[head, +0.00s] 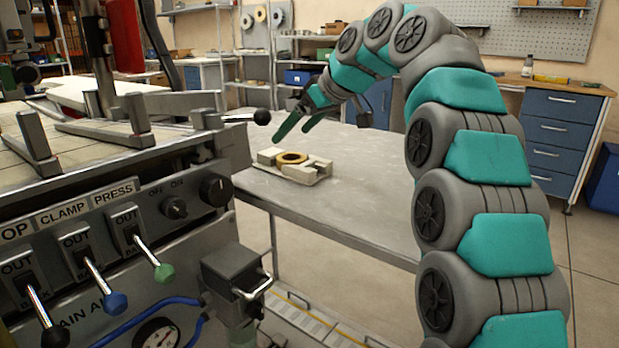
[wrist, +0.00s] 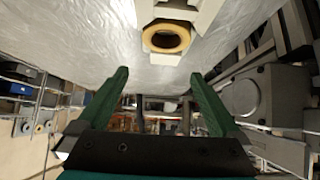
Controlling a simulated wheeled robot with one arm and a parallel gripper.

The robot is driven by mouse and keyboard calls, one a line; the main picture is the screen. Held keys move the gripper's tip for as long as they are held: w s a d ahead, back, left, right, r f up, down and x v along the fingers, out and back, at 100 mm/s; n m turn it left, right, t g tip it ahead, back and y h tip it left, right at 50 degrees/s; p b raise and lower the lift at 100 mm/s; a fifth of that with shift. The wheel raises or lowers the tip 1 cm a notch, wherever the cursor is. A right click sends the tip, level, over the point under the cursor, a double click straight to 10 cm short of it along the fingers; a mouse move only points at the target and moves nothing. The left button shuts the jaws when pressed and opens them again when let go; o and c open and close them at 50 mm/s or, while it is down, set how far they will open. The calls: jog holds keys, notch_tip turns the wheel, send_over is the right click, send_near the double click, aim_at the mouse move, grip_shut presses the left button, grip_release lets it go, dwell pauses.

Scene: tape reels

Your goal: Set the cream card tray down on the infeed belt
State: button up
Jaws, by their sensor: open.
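The cream card tray (head: 308,180) lies flat on the grey metal table, with raised cream blocks around a yellow-brown tape reel (head: 291,158). In the wrist view the tray (wrist: 201,12) is cut off by the top edge, with the reel (wrist: 166,38) at its near side. My gripper (head: 306,128) is above and just behind the tray, apart from it. In the wrist view its green fingers (wrist: 159,76) are spread with nothing between them. I cannot tell for sure which surface is the infeed belt; a pale flat surface (head: 75,152) tops the machine at left.
The grey table (head: 370,190) is mostly bare around the tray. The machine's control panel (head: 130,215) with levers and knobs stands close at left, and a black-knobbed lever (head: 262,117) sticks out toward the table. Blue drawers (head: 562,130) stand behind at right.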

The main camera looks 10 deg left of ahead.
aim_at(273, 152)
jog(key=shift+a+f, duration=0.25)
jog(key=shift+f, duration=0.2)
jog(key=shift+x, duration=0.9)
jog(key=shift+s+a+p+x, duration=0.1)
jog(key=shift+s+p+x, duration=0.05)
jog(key=shift+x, duration=1.25)
jog(key=shift+s+a+p+x, duration=0.15)
jog(key=shift+x, duration=1.2)
jog(key=shift+r, duration=0.1)
jog(key=shift+c, duration=0.2)
grip_shut()
jog(key=shift+r, duration=0.15)
